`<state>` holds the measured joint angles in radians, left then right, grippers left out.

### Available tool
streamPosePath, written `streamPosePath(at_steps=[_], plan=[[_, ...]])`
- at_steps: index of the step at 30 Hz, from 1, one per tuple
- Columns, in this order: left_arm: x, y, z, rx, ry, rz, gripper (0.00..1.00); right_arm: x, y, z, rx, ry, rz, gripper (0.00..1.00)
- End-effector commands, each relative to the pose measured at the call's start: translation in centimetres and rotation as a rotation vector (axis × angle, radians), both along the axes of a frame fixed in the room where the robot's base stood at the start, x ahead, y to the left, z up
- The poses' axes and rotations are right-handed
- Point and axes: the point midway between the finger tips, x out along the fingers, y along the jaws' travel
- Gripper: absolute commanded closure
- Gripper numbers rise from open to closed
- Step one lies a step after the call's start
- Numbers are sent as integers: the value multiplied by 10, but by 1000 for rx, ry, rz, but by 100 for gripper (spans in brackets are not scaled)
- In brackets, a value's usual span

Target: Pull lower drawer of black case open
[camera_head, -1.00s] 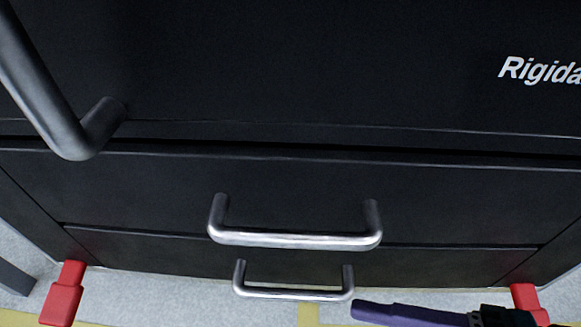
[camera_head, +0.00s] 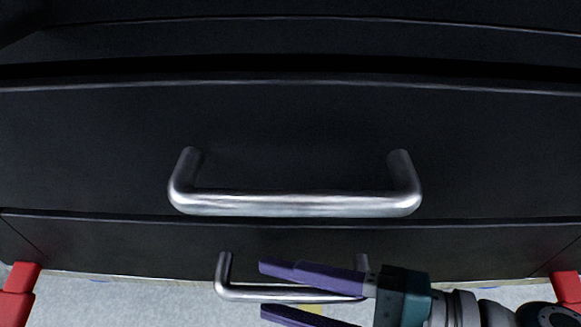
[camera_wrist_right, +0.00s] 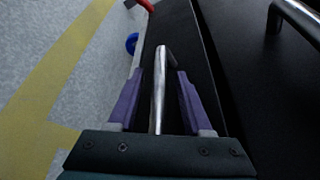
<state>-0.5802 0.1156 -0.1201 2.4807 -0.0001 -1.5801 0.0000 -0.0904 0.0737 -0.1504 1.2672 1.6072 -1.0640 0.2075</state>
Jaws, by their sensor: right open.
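The black case shows its upper drawer (camera_head: 290,130) and, below it, the lower drawer (camera_head: 120,243); both look closed. The upper drawer has a silver bar handle (camera_head: 295,204). The lower drawer's silver handle (camera_head: 235,291) is partly hidden behind my right gripper (camera_head: 262,288). That gripper has purple fingers and is open. In the right wrist view the lower handle (camera_wrist_right: 159,90) runs between the two open fingers (camera_wrist_right: 157,92), with a gap showing on both sides. My left gripper is not in view.
Red feet stand at the case's lower left (camera_head: 18,292) and lower right (camera_head: 567,288). Grey floor (camera_head: 130,300) with yellow tape (camera_wrist_right: 50,75) lies in front of the case. A blue round thing (camera_wrist_right: 132,43) sits near the case's base in the right wrist view.

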Motion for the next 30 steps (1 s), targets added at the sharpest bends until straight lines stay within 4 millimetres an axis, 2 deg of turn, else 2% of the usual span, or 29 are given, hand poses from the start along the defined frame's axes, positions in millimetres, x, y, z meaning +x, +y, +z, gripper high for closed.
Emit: streamPosePath(at_steps=[8, 21, 30], plan=[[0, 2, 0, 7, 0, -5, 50, 0, 1, 0, -1, 0, -1, 53], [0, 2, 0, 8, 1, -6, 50, 0, 1, 0, 0, 0, 0, 100], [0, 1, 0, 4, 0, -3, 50, 0, 1, 0, 0, 0, 0, 100]])
